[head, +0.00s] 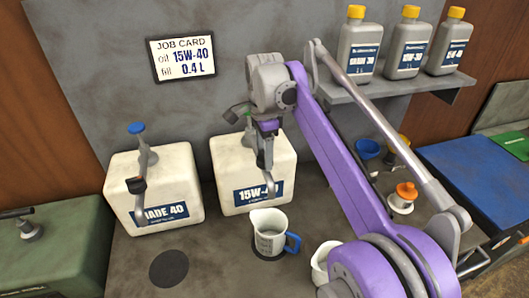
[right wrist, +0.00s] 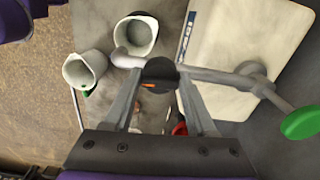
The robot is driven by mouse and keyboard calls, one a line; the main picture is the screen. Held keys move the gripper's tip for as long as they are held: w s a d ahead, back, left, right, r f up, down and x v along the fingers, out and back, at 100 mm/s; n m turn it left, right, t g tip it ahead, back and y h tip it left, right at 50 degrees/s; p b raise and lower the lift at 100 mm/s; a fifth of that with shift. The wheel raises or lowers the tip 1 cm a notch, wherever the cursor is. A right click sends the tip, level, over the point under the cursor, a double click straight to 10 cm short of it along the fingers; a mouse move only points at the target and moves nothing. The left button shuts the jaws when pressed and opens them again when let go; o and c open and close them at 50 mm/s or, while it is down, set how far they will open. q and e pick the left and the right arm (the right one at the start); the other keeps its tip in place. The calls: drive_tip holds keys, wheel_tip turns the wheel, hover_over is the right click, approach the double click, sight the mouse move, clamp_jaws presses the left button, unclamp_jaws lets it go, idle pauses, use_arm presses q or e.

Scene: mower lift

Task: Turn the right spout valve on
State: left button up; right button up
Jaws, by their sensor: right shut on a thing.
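Two pale oil containers stand side by side at the back. The left one (head: 150,180) has a spout with a blue top knob and a dark valve (head: 136,186). The right one (head: 255,175), labelled 15W-40, has its spout behind my right gripper (head: 265,158). In the right wrist view, the fingers (right wrist: 162,82) are shut on the black right spout valve (right wrist: 160,70), which has a small orange mark. The spout pipe runs right to a green knob (right wrist: 300,122). A measuring jug (head: 268,236) with a blue handle stands in front of the right container. My left gripper is not in view.
A job card (head: 183,58) on the wall reads oil 15W-40, fill 0.4 L. Several yellow-capped bottles stand on a shelf (head: 400,88). A white cup (head: 322,262) is partly hidden by my right arm. A dark disc (head: 169,269) lies front left.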

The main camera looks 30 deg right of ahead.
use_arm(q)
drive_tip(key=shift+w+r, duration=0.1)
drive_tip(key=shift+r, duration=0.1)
use_arm(e)
drive_tip(key=shift+m, duration=0.5)
drive_tip(key=o, duration=1.4)
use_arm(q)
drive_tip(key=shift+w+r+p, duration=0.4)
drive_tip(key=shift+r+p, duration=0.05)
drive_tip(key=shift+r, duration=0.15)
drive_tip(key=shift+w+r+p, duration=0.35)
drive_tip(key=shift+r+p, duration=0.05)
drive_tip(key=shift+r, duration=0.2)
use_arm(e)
wheel_tip(320, 180, up, 11)
drive_tip(key=shift+f, duration=0.1)
